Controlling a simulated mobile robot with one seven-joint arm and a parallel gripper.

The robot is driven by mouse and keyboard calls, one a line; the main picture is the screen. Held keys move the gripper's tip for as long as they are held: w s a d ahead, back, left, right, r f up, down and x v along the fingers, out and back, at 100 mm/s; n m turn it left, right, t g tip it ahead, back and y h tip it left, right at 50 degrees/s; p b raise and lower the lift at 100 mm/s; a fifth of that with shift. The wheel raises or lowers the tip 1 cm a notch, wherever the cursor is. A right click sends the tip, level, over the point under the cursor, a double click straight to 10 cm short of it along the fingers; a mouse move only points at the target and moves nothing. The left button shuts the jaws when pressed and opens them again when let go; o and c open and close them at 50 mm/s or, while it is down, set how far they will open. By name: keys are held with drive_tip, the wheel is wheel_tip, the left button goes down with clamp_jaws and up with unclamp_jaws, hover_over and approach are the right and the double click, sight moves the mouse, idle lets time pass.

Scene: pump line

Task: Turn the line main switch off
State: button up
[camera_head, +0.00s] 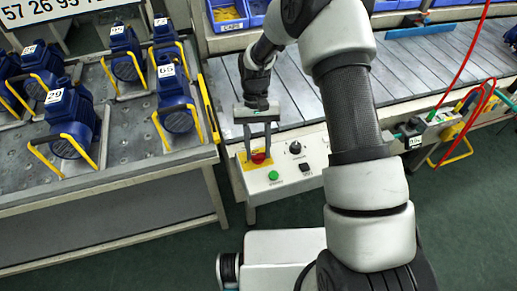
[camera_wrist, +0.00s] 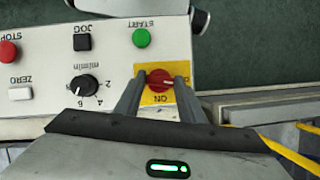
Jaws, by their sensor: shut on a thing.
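The line main switch is a red rotary knob (camera_wrist: 160,80) on a yellow plate (camera_wrist: 157,99) marked "ON", on a white control panel. In the wrist view the knob's light pointer mark lies nearly sideways, slightly tilted. My gripper (camera_wrist: 161,84) reaches down over the plate, with one finger at each side of the knob, shut on it. In the head view, the knob (camera_head: 259,158) shows red below the fingertips of my gripper (camera_head: 258,152), at the panel's left end. The fingers hide parts of the plate.
Close by on the panel are a green START button (camera_wrist: 142,38), a black JOG button (camera_wrist: 82,42), a speed dial (camera_wrist: 83,86), a white ZERO button (camera_wrist: 20,93) and a red STOP button (camera_wrist: 8,50). A rack of blue pumps (camera_head: 72,118) stands left; the conveyor (camera_head: 285,88) runs behind.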

drive_tip(key=shift+a+n+h, duration=0.1)
drive_tip(key=shift+n+h, duration=0.3)
drive_tip(key=shift+n, duration=0.7)
drive_tip(key=o, duration=1)
drive_tip(key=shift+o, duration=0.2)
drive_tip(key=v, duration=1.7)
drive_tip(key=shift+r+p, duration=0.3)
drive_tip(key=shift+p, duration=0.1)
drive_tip(key=shift+s+a, duration=0.1)
